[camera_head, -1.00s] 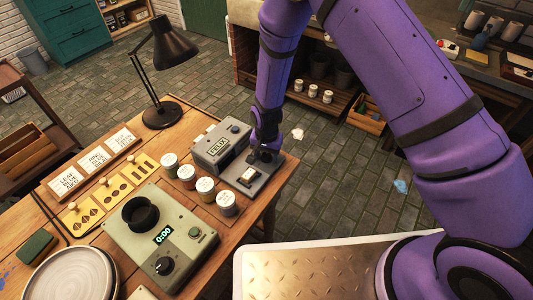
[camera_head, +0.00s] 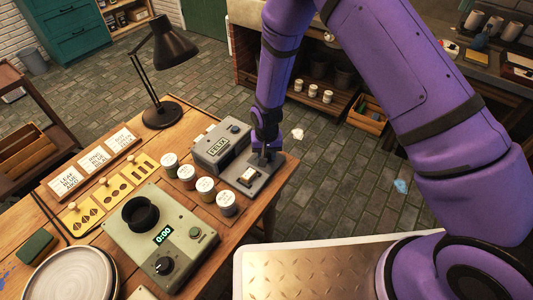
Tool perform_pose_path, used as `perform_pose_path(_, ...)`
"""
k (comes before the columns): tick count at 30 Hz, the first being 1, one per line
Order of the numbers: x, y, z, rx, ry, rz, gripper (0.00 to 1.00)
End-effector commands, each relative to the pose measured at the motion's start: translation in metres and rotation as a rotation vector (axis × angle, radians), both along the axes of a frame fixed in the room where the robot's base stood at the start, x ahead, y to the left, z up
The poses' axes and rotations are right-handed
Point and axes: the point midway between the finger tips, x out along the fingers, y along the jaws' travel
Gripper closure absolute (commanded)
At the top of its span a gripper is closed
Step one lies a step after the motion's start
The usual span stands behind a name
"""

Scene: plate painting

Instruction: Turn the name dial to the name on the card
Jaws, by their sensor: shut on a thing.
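The grey name machine (camera_head: 217,146) stands at the right end of the wooden table. Its small lit window (camera_head: 218,146) seems to read FELIX. My gripper (camera_head: 264,158) points down at the right end of the machine's base (camera_head: 262,178), behind the small cream block set in it. It is shut on the name dial, which my fingers hide. Three white cards (camera_head: 94,160) stand in a wooden holder at the left, each with several printed words. The front card (camera_head: 66,181) seems to begin LEAF, BLUE; its last line is too small to read surely.
Several paint jars (camera_head: 187,176) stand close to the left of the machine. A green timer box (camera_head: 160,236) showing 0:00, yellow stencil plates (camera_head: 112,190), stacked plates (camera_head: 72,275) and a black lamp (camera_head: 163,112) fill the table. Open floor lies to the right.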

Motion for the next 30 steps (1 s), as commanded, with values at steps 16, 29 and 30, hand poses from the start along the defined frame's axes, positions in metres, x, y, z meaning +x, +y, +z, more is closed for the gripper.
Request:
perform_pose_path(16, 0.0004, -0.0003, 0.0004, 0.0, -0.001, 0.52, 0.9)
perform_pose_path(29, 0.0004, -0.0003, 0.0003, 0.001, 0.0, 0.929, 0.9)
perform_pose_path(30, 0.0005, -0.0004, 0.0003, 0.001, 0.0, 0.966, 0.9)
